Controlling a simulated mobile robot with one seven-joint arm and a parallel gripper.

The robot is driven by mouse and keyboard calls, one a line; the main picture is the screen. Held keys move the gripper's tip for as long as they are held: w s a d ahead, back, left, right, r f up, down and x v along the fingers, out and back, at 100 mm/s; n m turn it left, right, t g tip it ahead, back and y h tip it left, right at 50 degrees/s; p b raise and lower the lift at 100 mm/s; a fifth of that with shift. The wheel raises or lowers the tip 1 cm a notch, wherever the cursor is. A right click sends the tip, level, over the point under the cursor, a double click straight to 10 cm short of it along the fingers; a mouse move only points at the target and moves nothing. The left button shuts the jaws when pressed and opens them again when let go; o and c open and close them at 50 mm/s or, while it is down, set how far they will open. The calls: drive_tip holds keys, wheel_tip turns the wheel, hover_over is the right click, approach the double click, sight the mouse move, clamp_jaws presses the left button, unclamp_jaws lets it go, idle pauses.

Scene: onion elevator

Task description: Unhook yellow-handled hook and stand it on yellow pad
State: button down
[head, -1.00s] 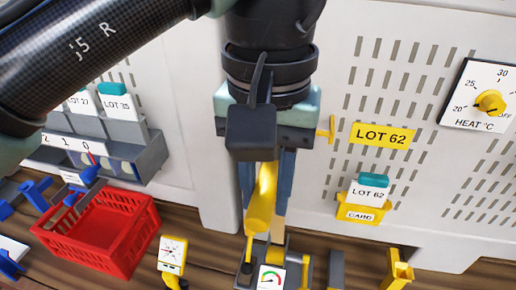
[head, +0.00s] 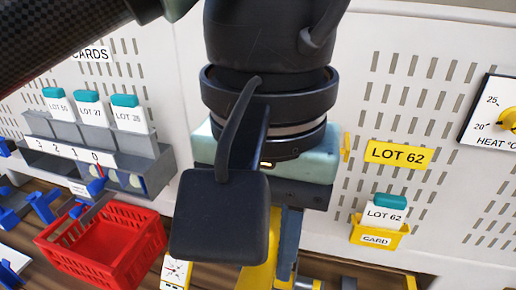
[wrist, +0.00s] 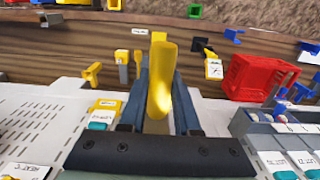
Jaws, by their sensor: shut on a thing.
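My gripper (wrist: 160,88) is shut on the yellow handle (wrist: 160,75) of the hook, which stands up between the two blue fingers in the wrist view. In the head view the yellow handle (head: 258,268) shows only in part, low in the picture beside a blue finger (head: 288,248), behind the dark block on my wrist. The metal part of the hook is hidden, so I cannot tell whether it touches anything. I cannot make out a yellow pad for certain in either view.
A red crate (head: 78,262) stands on the wooden surface at left. A grey card rack (head: 150,168) is behind it. The pale slotted panel carries a yellow LOT 62 sign (head: 398,155), a yellow card holder (head: 378,234) and a heat dial (head: 495,125).

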drive_tip(key=shift+s+a+b, duration=0.25)
drive_tip(key=shift+s, duration=0.45)
drive_tip(key=shift+s+a+b, duration=0.2)
drive_tip(key=shift+s, duration=0.45)
drive_tip(key=shift+s+a+b, duration=0.25)
drive_tip(key=shift+s, duration=0.45)
drive_tip(key=shift+f, duration=0.1)
drive_tip(key=w+f+b, duration=0.1)
drive_tip(key=f+b, duration=1.2)
drive_tip(key=f, duration=0.3)
drive_tip(key=w+f+m+b, duration=0.1)
drive_tip(key=w+f+b, duration=0.1)
drive_tip(key=f+b, duration=1)
drive_tip(key=w+f+m+b, duration=0.1)
drive_tip(key=f+b, duration=1.2)
drive_tip(key=f, duration=0.8)
drive_tip(key=shift+w+d+b, duration=0.25)
drive_tip(key=shift+b, duration=0.1)
drive_tip(key=c, duration=0.5)
unclamp_jaws()
drive_tip(key=shift+c, duration=0.2)
